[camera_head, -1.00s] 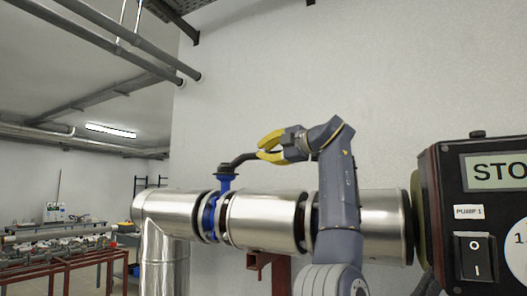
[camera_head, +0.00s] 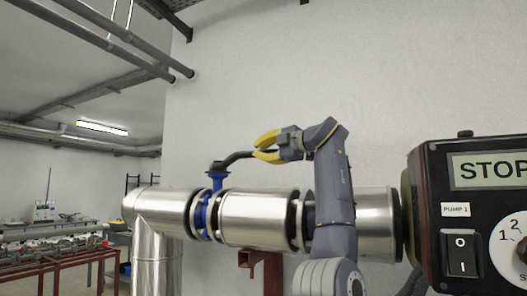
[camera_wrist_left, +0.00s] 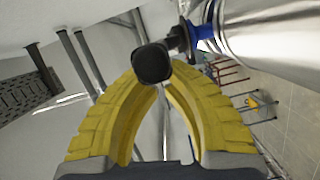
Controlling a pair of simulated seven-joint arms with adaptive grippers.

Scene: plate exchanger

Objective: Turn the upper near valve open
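A blue valve (camera_head: 217,181) stands up from the shiny metal pipe, with a dark lever handle (camera_head: 236,158) reaching right and slightly up. My left gripper (camera_head: 255,149) has yellow fingers at the free end of this handle. In the left wrist view, the handle's black end (camera_wrist_left: 153,64) lies at the converging fingertips and hides part of the left one. The fingers look closed to about the handle's thickness; exact contact is partly hidden. The blue valve body (camera_wrist_left: 200,32) shows beyond. My right gripper is out of view.
A dark pump control box (camera_head: 475,225) with a STOP display stands at the right. A red-framed bench (camera_head: 70,248) is at far left. The space above the handle is clear.

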